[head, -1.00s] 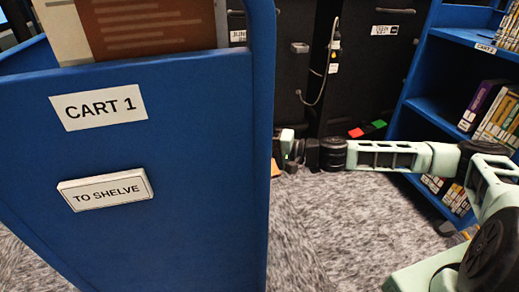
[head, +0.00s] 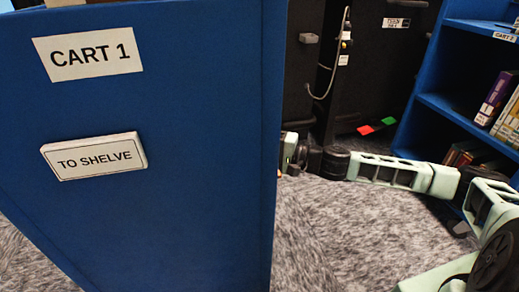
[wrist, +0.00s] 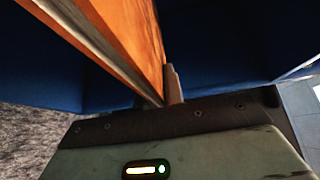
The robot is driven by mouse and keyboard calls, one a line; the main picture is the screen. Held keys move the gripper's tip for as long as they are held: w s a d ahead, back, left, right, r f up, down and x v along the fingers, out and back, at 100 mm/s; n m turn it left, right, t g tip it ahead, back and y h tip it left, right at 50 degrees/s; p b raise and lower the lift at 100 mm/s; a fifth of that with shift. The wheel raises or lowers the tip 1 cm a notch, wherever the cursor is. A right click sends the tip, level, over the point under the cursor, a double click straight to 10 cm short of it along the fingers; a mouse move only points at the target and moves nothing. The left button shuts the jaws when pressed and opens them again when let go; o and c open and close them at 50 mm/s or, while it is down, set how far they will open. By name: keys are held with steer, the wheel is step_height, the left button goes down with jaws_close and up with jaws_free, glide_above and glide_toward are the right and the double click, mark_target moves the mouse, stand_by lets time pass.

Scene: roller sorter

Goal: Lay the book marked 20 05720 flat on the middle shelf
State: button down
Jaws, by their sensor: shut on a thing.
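My gripper (wrist: 162,92) is shut on an orange book (wrist: 140,35), seen in the wrist view. The book stands on edge between the fingers, its pale page edges to the left; one finger shows at its right side. No number on it can be read, so I cannot tell if it is 20 05720. In the head view my wrist (head: 290,152) is at the right edge of the blue CART 1 (head: 215,130), whose end panel hides the fingers and book. Cart 1's shelves are also hidden. A blue surface (wrist: 225,60) lies behind the book in the wrist view.
CART 2 (head: 440,105) stands at the right with books on its shelves (head: 498,95). Dark cabinets (head: 385,65) with a hanging cable stand behind. Grey carpet (head: 310,230) is clear between Cart 1 and my arm. A TO SHELVE sign (head: 95,157) juts from Cart 1's panel.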

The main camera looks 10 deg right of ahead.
stand_by(0.3)
steer(key=c, duration=1.4)
jaws_free()
steer(key=shift+c, duration=0.2)
steer(key=shift+f, duration=0.1)
steer(key=p+v, duration=0.5)
steer(key=v, duration=1.2)
steer(key=shift+d, duration=0.2)
steer(key=shift+s+a, duration=0.1)
